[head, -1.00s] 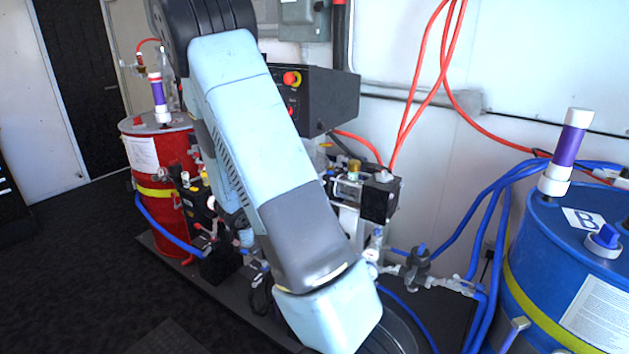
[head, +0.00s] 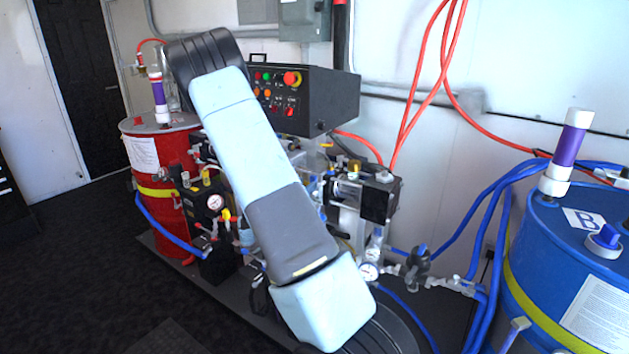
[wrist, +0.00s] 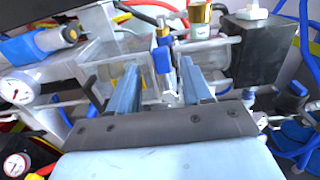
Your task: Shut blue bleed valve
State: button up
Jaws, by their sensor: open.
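In the wrist view, a small blue valve handle (wrist: 162,60) stands upright between the tips of my gripper (wrist: 159,68). I take it for the blue bleed valve. My gripper is open, with one finger on each side of the handle. A gap shows on both sides, wider on the left, and I cannot tell whether the handle lies at fingertip depth. In the head view my arm hides the gripper.
Clear blocks and a black pump block (head: 380,198) crowd the handle. A pressure gauge (wrist: 18,87) and a blue-capped fitting (wrist: 68,35) lie left of the fingers. A blue drum (head: 560,250), a red drum (head: 160,215) and a control box (head: 325,100) stand around.

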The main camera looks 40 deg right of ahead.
aim_at(311, 180)
jog(key=shift+x, duration=2.65)
grip_shut()
